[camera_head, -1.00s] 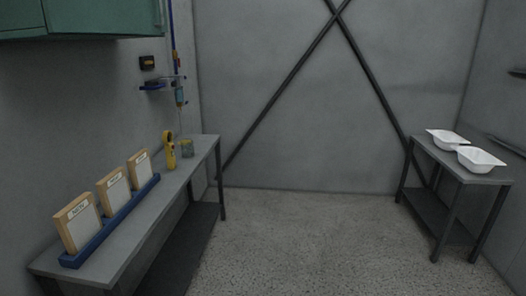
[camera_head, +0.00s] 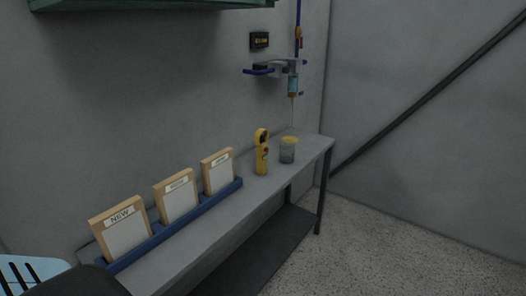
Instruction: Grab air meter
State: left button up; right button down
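The air meter appears to be the yellow handheld device (camera_head: 261,158), which stands upright on the grey bench (camera_head: 232,207) along the left wall. It has a round ring-like top and a dark spot on its front. A jar with a yellow lid (camera_head: 288,151) stands just to its right, close beside it.
A blue rack (camera_head: 171,232) on the bench holds three wooden-framed boards left of the meter; the nearest reads "NEW" (camera_head: 122,232). A wall bracket (camera_head: 277,69) with a hanging dispenser (camera_head: 293,84) is above. A green cabinet (camera_head: 150,4) overhangs. The floor (camera_head: 370,230) right is clear.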

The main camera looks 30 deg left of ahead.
aim_at(261, 140)
jog(key=i+l+u, duration=0.1)
jog(key=i+u, duration=0.3)
jog(key=i+l+u, duration=1.15)
